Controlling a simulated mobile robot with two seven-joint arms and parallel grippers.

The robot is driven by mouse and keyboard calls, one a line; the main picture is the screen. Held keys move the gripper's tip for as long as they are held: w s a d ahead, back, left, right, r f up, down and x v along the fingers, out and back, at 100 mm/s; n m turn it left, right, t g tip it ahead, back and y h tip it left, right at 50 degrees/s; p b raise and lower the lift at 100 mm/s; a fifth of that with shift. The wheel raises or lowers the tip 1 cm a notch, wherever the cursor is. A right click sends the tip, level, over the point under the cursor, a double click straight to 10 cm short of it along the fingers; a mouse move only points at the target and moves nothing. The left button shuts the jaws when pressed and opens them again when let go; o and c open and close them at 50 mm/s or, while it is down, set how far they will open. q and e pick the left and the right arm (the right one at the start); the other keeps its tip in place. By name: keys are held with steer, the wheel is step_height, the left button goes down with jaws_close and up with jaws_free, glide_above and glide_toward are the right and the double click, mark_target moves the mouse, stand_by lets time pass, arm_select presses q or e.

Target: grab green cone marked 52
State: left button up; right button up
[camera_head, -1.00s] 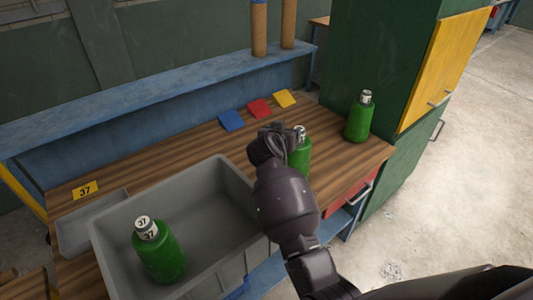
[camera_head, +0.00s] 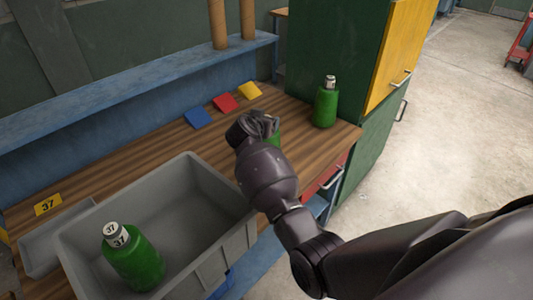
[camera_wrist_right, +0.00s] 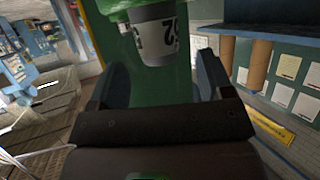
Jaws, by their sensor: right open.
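A green cone (camera_head: 276,134) stands on the wooden bench in the head view, mostly hidden behind my right gripper (camera_head: 255,126). In the right wrist view its green body and white, black-marked top (camera_wrist_right: 155,38) appear upside down at the upper middle. My left gripper is out of view.
A grey bin (camera_head: 72,247) at the bench front holds a green cone marked 37 (camera_head: 135,262). A yellow 37 label (camera_head: 48,205) lies behind a shallow grey tray. Blue (camera_head: 198,118), red (camera_head: 225,102) and yellow (camera_head: 249,90) squares lie at the back. A green cabinet stands right.

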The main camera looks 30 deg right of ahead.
steer(key=shift+b+x, duration=0.65)
steer(key=shift+x, duration=1.1)
steer(key=shift+c, duration=0.4)
jaws_close()
steer(key=shift+r, duration=0.1)
